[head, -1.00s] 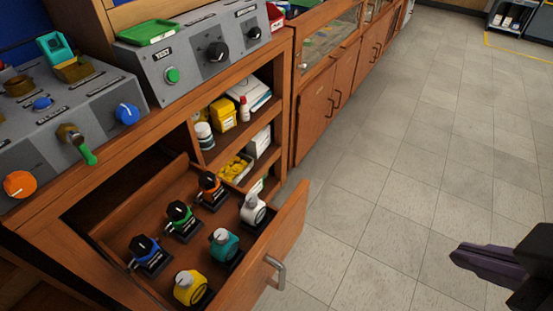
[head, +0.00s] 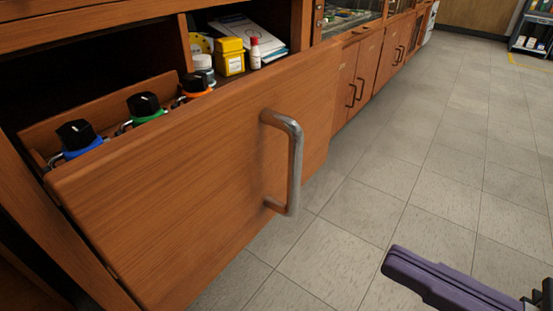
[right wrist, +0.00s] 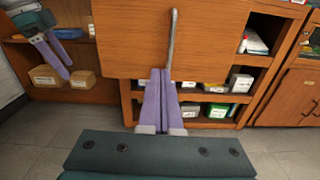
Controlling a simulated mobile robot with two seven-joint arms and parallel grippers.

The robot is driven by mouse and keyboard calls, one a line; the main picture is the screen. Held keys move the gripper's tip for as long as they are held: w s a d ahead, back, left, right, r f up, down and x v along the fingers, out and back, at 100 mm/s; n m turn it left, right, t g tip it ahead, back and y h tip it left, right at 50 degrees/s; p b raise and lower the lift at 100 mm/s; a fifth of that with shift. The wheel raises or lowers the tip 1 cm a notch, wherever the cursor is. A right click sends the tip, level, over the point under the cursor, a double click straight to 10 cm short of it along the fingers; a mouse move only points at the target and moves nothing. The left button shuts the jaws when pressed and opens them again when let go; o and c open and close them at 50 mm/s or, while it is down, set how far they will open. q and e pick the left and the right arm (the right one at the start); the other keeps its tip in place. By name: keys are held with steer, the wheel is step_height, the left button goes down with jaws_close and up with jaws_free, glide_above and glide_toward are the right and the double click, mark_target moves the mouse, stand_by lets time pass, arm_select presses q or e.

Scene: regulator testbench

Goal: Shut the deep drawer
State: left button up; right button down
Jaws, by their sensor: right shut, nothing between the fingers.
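The deep drawer (head: 190,170) stands open under the bench, its wooden front large in the head view. Its metal bar handle (head: 295,165) is upright on the front. Regulators with a blue (head: 78,138), a green (head: 146,106) and an orange (head: 195,84) body show above the front's edge; the rest of the inside is hidden. My right gripper (head: 390,262) is shut and empty, to the right of the handle. In the right wrist view its fingertips (right wrist: 160,72) overlap the drawer front just below the handle (right wrist: 172,40); contact cannot be told. My left gripper (right wrist: 62,60) shows at the upper left there.
Open shelves beside the drawer hold a yellow container (head: 230,56), a white bottle (head: 255,53) and papers. Closed cabinet doors (head: 352,82) run on to the back. The tiled floor (head: 400,170) in front is clear. Cardboard boxes (right wrist: 45,77) sit on a left shelf.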

mark_target(250, 189)
arm_select(q)
steer(key=shift+f+b, duration=0.3)
steer(key=shift+f, duration=0.15)
arm_select(e)
steer(key=x, duration=1.4)
steer(key=shift+s+a, duration=0.15)
steer(key=shift+s, duration=0.05)
